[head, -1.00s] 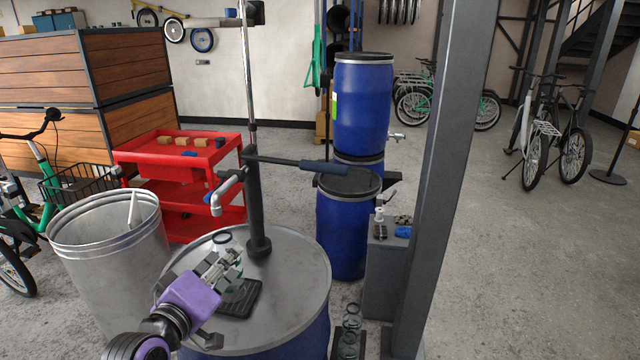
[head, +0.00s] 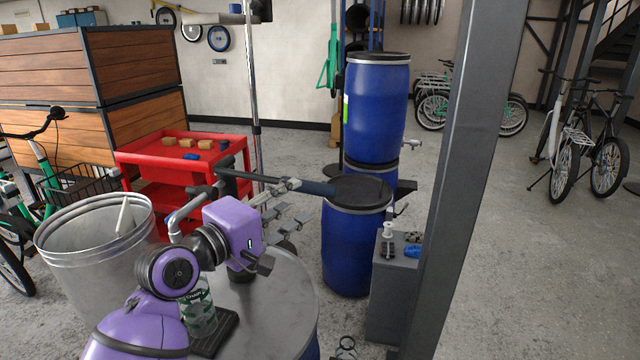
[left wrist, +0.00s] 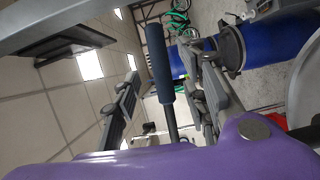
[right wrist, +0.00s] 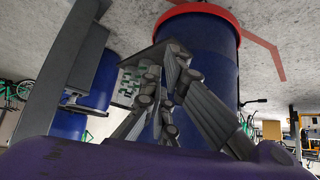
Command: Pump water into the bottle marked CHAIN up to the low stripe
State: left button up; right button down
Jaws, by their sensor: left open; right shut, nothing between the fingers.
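The clear bottle (head: 200,318) stands upright on a black pad (head: 214,338) on the drum top, below the pump spout (head: 182,214). The pump lever (head: 238,175) runs right to a dark blue grip (head: 318,187). My left gripper (head: 285,205) is open at the lever. In the left wrist view, the grip (left wrist: 160,68) lies between the spread fingers.
A metal bin (head: 95,255) stands left of the pump drum (head: 275,310). A red cart (head: 185,150) is behind. Blue barrels (head: 376,110) stand at the back right, near a grey cabinet (head: 392,300) and a steel post (head: 455,180). Open floor lies at the right.

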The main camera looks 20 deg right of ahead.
aim_at(307, 190)
pick_arm(q)
jog(key=shift+x, duration=3.6)
jog(key=shift+r, duration=0.1)
grip_shut()
